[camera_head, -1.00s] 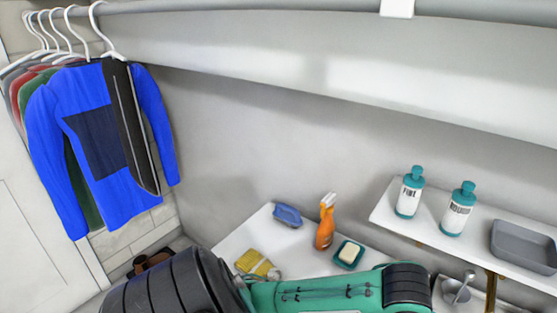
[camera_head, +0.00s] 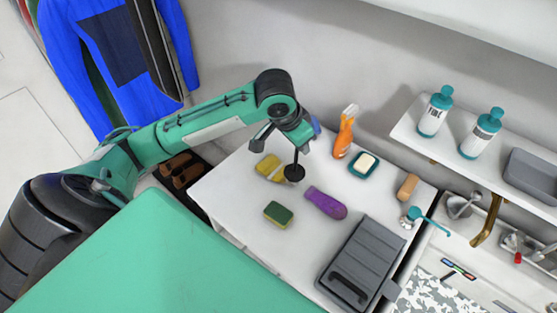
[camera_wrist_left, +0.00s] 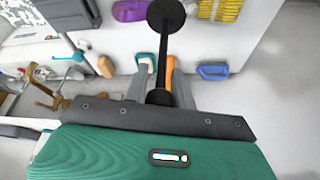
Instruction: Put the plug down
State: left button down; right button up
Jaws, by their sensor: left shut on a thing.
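The plug (camera_head: 294,173) is a dark disc on a thin black rod. My left gripper (camera_head: 297,146) is shut on the rod, and the disc hangs below it in front of the white counter (camera_head: 235,190). In the left wrist view the plug (camera_wrist_left: 165,14) extends from between the fingers of the left gripper (camera_wrist_left: 158,84), disc at the far end. I cannot tell whether the disc touches the counter. My right gripper is not in view.
On the counter are a yellow cloth (camera_head: 267,166), a green sponge (camera_head: 278,213), a purple object (camera_head: 326,203), an orange spray bottle (camera_head: 344,138), a soap dish (camera_head: 365,164) and a grey case (camera_head: 362,262). Clear counter lies left of the sponge.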

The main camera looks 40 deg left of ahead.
aim_at(291, 164)
pick_arm(q)
notch_tip(291, 164, up, 4)
jog(key=w+a, duration=0.1)
jog(key=a, duration=0.2)
jog(key=shift+m, duration=0.4)
jog(key=f+p, duration=0.1)
jog(key=f, duration=0.7)
jog(key=f+p, duration=0.2)
jog(key=f, duration=0.5)
jog(key=shift+w+d+f, duration=0.15)
jog(key=shift+d+f, duration=0.05)
jog(key=shift+f, duration=0.15)
jog(key=shift+h, duration=0.3)
jog(key=shift+f, duration=2.05)
jog(key=shift+f+p, duration=0.1)
jog(key=shift+p, duration=0.2)
jog(key=c, duration=1.2)
grip_release()
jog(key=shift+o, duration=0.2)
